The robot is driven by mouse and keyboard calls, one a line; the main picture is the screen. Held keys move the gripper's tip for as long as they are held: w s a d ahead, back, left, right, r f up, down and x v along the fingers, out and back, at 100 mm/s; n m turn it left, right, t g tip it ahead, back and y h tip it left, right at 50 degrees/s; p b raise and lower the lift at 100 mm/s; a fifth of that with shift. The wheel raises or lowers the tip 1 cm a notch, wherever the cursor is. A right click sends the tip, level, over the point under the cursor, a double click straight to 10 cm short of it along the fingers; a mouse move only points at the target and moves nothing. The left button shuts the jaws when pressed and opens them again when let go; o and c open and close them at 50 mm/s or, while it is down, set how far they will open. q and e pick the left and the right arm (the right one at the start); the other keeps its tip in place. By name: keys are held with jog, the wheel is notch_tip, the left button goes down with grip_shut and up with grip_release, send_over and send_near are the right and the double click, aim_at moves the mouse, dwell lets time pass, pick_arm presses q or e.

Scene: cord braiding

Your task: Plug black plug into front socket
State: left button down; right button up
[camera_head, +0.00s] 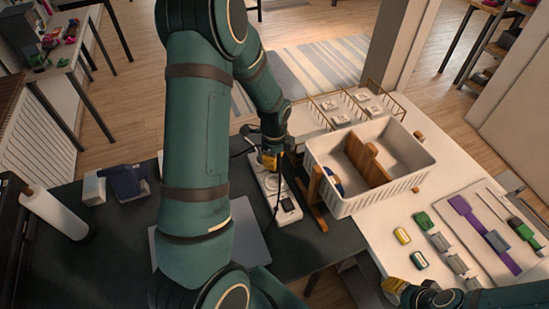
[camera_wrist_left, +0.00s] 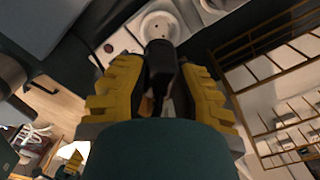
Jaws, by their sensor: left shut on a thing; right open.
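The black plug (camera_wrist_left: 162,66) sits between the yellow fingers of my left gripper (camera_wrist_left: 160,92) in the left wrist view. Its far end is over or at a round socket (camera_wrist_left: 158,27) of the white power strip; I cannot tell whether it is inserted. In the head view my left gripper (camera_head: 269,160) is at the far part of the white power strip (camera_head: 268,183), and the plug is mostly hidden there. A dark square part (camera_head: 287,205) shows on the strip's near end. My right gripper (camera_head: 400,288) is open at the lower right, only partly in view.
A white basket (camera_head: 345,208) with a wooden divider stands right of the strip, close to my left gripper. Green, yellow and grey blocks (camera_head: 402,236) and a purple strap (camera_head: 470,212) lie on the white table. A paper roll (camera_head: 52,212) stands at left.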

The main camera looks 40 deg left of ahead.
pick_arm(q)
jog(key=shift+f+b, duration=1.15)
jog(key=shift+f, duration=0.45)
jog(key=shift+f+b, duration=1.25)
jog(key=shift+f, duration=0.5)
jog(key=shift+f+b, duration=0.6)
jog(key=shift+f, duration=0.05)
jog(key=c, duration=0.8)
grip_release()
notch_tip(320, 180, up, 12)
jog(key=shift+r, duration=0.1)
